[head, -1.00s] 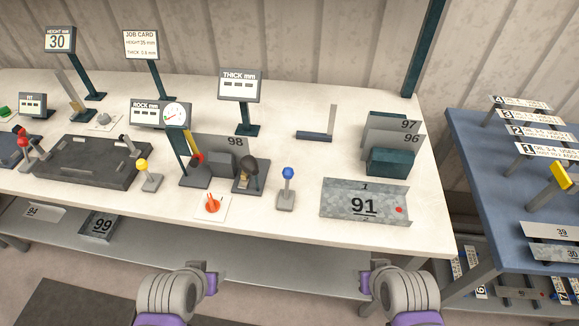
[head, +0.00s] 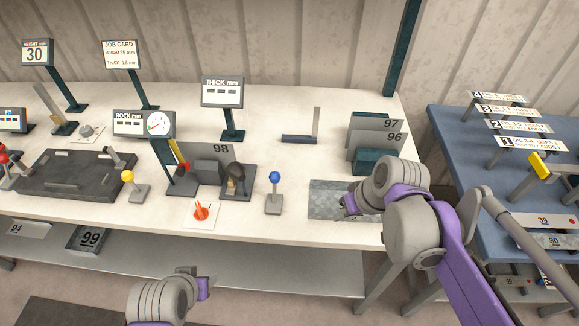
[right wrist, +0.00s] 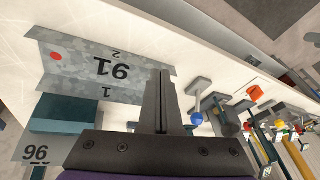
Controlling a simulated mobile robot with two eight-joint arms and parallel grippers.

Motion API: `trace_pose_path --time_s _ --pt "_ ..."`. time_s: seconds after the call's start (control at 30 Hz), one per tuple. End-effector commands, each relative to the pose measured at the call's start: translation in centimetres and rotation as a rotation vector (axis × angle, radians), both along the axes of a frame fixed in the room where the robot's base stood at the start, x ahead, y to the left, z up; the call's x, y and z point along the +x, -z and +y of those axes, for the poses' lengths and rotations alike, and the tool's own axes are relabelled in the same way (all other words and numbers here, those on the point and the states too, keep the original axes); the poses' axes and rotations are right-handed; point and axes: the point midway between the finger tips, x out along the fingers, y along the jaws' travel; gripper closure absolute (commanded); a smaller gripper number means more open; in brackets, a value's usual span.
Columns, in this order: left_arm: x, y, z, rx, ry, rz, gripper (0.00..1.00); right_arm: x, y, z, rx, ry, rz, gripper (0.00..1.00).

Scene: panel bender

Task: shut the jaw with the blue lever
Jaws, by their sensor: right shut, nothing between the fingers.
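The blue lever (head: 274,190) is a blue ball on a short post with a grey base, standing on the white bench; its blue ball also shows in the right wrist view (right wrist: 196,118). To its left is a dark device (head: 207,172) with a grey block and a plate marked 98; I cannot tell whether its jaw is open. My right gripper (head: 347,205) is shut and empty, over plate 91, to the right of the lever and apart from it. The shut fingers show in the right wrist view (right wrist: 163,102). My left gripper (head: 204,287) is low in front of the bench, its fingers unclear.
Plate 91 (right wrist: 85,65) lies on the bench, partly hidden by my right arm in the head view. A yellow-knobbed lever (head: 131,189) and an orange knob (head: 201,212) stand left of the blue lever. Plates 96 and 97 (head: 377,125) stand behind my right gripper.

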Motion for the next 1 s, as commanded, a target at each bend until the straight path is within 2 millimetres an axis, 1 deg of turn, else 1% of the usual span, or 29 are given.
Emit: trace_pose_path --time_s 0.03,0.2,0.3,0.4,0.5,0.6,0.7,1.0 --pt "0.1 -0.3 0.0 0.0 0.0 -0.002 0.5 1.8 -1.0 0.2 0.023 -0.03 0.01 1.0" --pt "0.3 -0.8 0.0 0.0 0.0 -0.005 0.5 7.0 -3.4 0.9 0.115 -0.156 0.03 1.0" --pt "0.4 -1.0 0.0 0.0 0.0 -0.007 0.5 9.9 -4.5 1.1 0.17 -0.228 0.029 1.0" --pt "0.5 -1.3 0.0 0.0 0.0 -0.009 0.5 12.3 -5.3 1.3 0.221 -0.297 0.021 1.0" --pt "0.5 -1.4 0.0 0.0 0.0 -0.01 0.5 14.2 -5.9 1.3 0.262 -0.349 0.009 1.0" --pt "0.6 -1.5 0.0 0.0 0.0 -0.011 0.5 15.3 -6.2 1.3 0.291 -0.385 0.0 1.0" --pt "0.6 -1.6 0.0 0.0 0.0 -0.011 0.5 16.0 -6.4 1.3 0.305 -0.406 -0.007 1.0" --pt "0.6 -1.6 0.0 0.0 0.0 -0.011 0.5 16.1 -6.4 1.4 0.31 -0.412 -0.008 1.0"
